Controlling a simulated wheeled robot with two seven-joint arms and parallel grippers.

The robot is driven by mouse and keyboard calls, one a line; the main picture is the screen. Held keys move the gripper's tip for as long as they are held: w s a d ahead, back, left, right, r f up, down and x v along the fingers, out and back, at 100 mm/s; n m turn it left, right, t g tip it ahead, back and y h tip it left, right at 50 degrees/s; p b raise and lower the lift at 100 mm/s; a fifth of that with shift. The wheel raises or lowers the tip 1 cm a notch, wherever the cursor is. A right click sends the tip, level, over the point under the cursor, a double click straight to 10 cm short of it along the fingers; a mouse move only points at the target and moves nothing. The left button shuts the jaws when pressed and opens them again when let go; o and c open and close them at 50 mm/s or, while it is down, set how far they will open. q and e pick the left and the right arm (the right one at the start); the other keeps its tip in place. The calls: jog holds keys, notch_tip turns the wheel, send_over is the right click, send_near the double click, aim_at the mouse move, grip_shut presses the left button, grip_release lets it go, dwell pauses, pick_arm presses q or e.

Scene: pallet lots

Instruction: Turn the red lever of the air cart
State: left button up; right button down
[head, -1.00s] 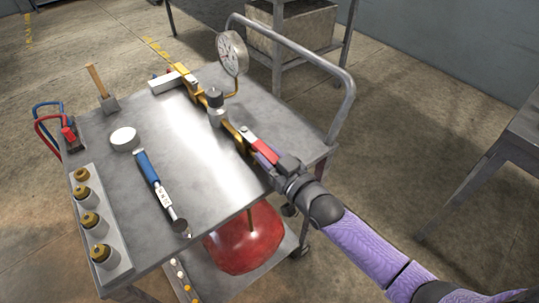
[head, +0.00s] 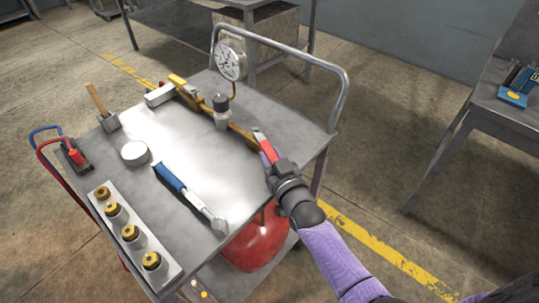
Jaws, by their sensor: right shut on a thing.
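The air cart (head: 190,140) is a grey metal cart with a brass pipe (head: 243,132) along its top, a round gauge (head: 231,59) and a red tank (head: 257,243) below. The red lever (head: 264,146) sits at the near right end of the pipe, with a pale tip pointing up and left. My right gripper (head: 273,163) is shut on the red lever, coming from the lower right. The gripper hides the lever's lower part and the pipe end. My left gripper is not in view.
A blue-handled tool (head: 170,177), a white round tin (head: 135,153), a hammer (head: 108,122) and a strip of brass-topped fittings (head: 131,234) lie on the cart top. A push rail (head: 345,95) rises behind. A grey table (head: 505,118) stands at right.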

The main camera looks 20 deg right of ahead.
jog(key=shift+a+m+h, duration=0.45)
jog(key=shift+m+h, duration=0.05)
jog(key=shift+h, duration=0.3)
jog(key=shift+c, duration=2)
grip_release()
